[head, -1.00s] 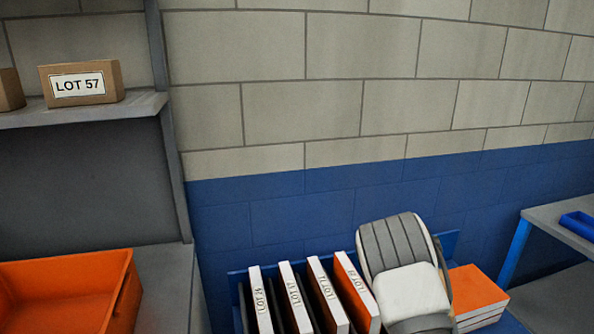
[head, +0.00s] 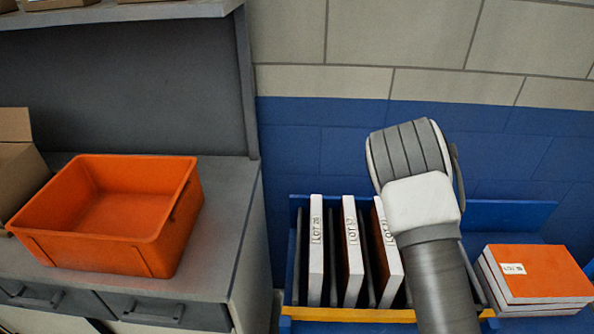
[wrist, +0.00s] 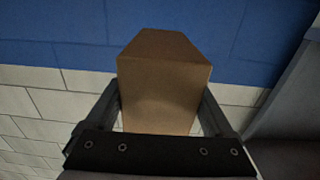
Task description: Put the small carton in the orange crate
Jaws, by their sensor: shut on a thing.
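The small carton (wrist: 160,88) is a plain brown box, seen in the wrist view between my two gripper fingers. My gripper (wrist: 160,100) is shut on it, with one finger along each side. In the head view my arm's end stands in front of the blue wall, right of the crate; the fingers and the carton are hidden there. The orange crate (head: 100,250) stands on the grey bench at the left of the head view, open at the top. Its visible inside looks empty.
An open cardboard box (head: 18,170) stands left of the crate. A shelf (head: 130,12) with boxes runs above. A blue rack holds upright white-edged lot binders (head: 316,250) beneath my arm. A stack with an orange top (head: 540,270) lies at the right.

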